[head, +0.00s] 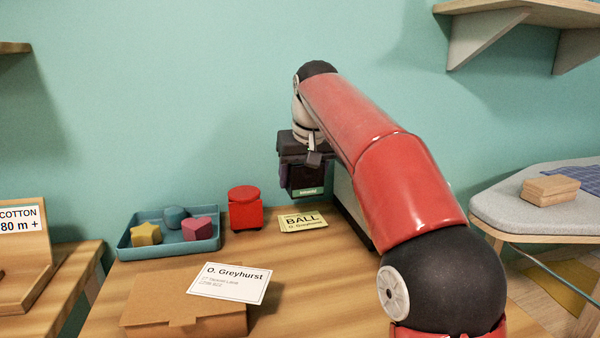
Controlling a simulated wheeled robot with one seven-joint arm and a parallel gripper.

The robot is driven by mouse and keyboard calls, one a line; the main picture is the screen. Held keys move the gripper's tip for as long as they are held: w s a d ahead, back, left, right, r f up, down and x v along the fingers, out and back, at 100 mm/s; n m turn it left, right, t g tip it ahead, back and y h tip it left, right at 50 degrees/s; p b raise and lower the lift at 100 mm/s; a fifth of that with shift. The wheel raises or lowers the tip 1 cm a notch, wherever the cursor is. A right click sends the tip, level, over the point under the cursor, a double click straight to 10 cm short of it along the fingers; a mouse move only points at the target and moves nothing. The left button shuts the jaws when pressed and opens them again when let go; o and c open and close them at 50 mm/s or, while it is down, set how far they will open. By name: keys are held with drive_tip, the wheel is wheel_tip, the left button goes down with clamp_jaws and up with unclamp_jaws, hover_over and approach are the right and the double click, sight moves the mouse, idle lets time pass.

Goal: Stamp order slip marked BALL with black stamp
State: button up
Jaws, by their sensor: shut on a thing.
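The yellow order slip (303,222) lies on the table, marked BALL with O. Greyhurst below. My gripper (305,166) points down above and slightly behind the slip. It is shut on a dark block, seemingly the black stamp (308,181), which has a small green label near its lower edge. The stamp is held in the air, apart from the slip. Its underside and the side toward the wall are hidden.
A red stamp (245,208) stands left of the slip. A blue tray (170,250) holds several coloured shapes. A cardboard box (190,312) with an address card (231,283) is in front. An ironing board (500,212) with a wooden block (549,188) stands right.

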drive_tip(key=b, duration=0.4)
hover_over(303, 219)
drive_tip(key=shift+f, duration=2.65)
drive_tip(key=shift+f+b, duration=0.55)
drive_tip(key=shift+f, duration=0.15)
drive_tip(key=shift+f+p, duration=0.2)
drive_tip(key=shift+p, duration=0.25)
drive_tip(key=shift+r+p, duration=0.2)
drive_tip(key=shift+p, duration=0.5)
drive_tip(key=shift+p, duration=1.1)
idle(1.9)
